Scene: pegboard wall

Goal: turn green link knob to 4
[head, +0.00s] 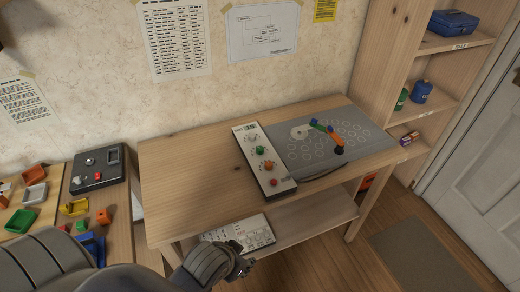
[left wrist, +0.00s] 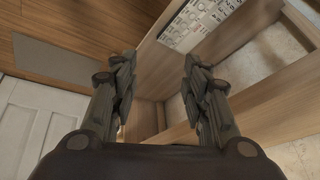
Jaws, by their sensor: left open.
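A white control panel (head: 252,136) lies on the wooden table (head: 185,175), with a column of knobs on it. The green knob (head: 260,150) is second from the far end, between a white knob (head: 252,138) and an orange knob (head: 269,165). The number it points to is too small to read. My left gripper (head: 243,268) is low at the table's front, below the tabletop and apart from the panel. In the left wrist view the left gripper (left wrist: 160,80) is open, with nothing between its fingers. My right gripper is in neither view.
A grey board (head: 365,139) with a coloured jointed linkage (head: 325,130) lies right of the panel. A white printed sheet or keyboard-like item (head: 255,232) is on the lower shelf. A side table at left holds a dark box (head: 98,168) and coloured trays. The tabletop's left part is clear.

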